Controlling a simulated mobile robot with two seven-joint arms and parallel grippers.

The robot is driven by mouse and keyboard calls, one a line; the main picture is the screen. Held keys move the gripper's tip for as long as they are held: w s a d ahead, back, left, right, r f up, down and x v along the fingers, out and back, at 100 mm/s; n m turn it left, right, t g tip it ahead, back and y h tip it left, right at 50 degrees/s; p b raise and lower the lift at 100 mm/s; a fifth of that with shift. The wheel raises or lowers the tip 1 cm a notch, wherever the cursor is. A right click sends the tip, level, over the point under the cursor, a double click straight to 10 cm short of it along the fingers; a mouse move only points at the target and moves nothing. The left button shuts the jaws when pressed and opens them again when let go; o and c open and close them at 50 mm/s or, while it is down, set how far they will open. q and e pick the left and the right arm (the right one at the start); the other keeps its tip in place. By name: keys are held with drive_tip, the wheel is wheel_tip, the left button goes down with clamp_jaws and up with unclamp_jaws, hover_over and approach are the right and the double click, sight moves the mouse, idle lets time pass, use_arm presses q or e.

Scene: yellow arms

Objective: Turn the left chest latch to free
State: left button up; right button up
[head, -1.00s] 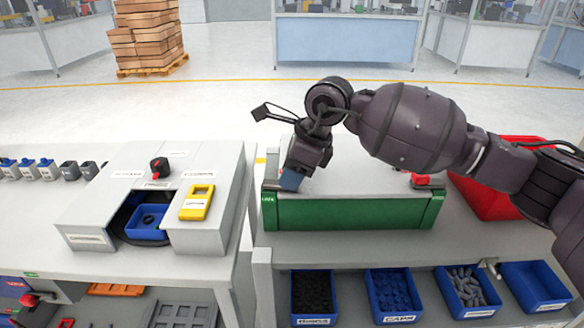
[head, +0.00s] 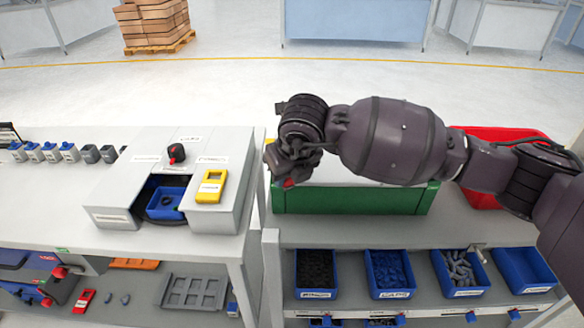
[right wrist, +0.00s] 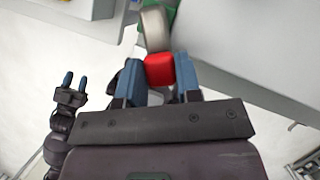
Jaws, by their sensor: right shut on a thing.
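The chest is green with a pale lid (head: 350,201) and stands on the right-hand bench, partly covered by my right arm. My right gripper (head: 285,180) is at the chest's left end. The red left latch handle (head: 289,183) shows there in the head view. In the right wrist view, my right gripper (right wrist: 160,78) has its blue fingers shut on the red latch handle (right wrist: 160,70), with a grey metal piece beyond it. The right latch is hidden behind my arm. My left gripper (right wrist: 75,82) shows in the right wrist view, fingers apart and empty.
Left of the chest is a white station (head: 150,185) with a yellow device (head: 211,187) and a blue tray (head: 165,203). A red bin (head: 482,196) stands right of the chest. Several blue parts bins (head: 390,275) sit below. A gap separates the two benches.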

drive_tip(key=m, duration=0.1)
drive_tip(key=a+m+h, duration=0.1)
drive_tip(key=shift+s+a+r+m+t, duration=0.1)
drive_tip(key=shift+s+m+t, duration=0.1)
drive_tip(key=shift+m+t, duration=0.1)
drive_tip(key=shift+s+a+m+h, duration=0.1)
drive_tip(key=shift+a+m+h, duration=0.2)
drive_tip(key=shift+m, duration=0.45)
drive_tip(key=shift+a+m+h, duration=0.25)
drive_tip(key=shift+m+h, duration=0.05)
drive_tip(key=shift+m, duration=0.45)
drive_tip(key=o, duration=0.9)
drive_tip(key=shift+r, duration=0.1)
drive_tip(key=v, duration=1)
drive_tip(key=shift+s+a+r, duration=0.1)
drive_tip(key=shift+s+r, duration=0.1)
drive_tip(key=shift+s, duration=0.05)
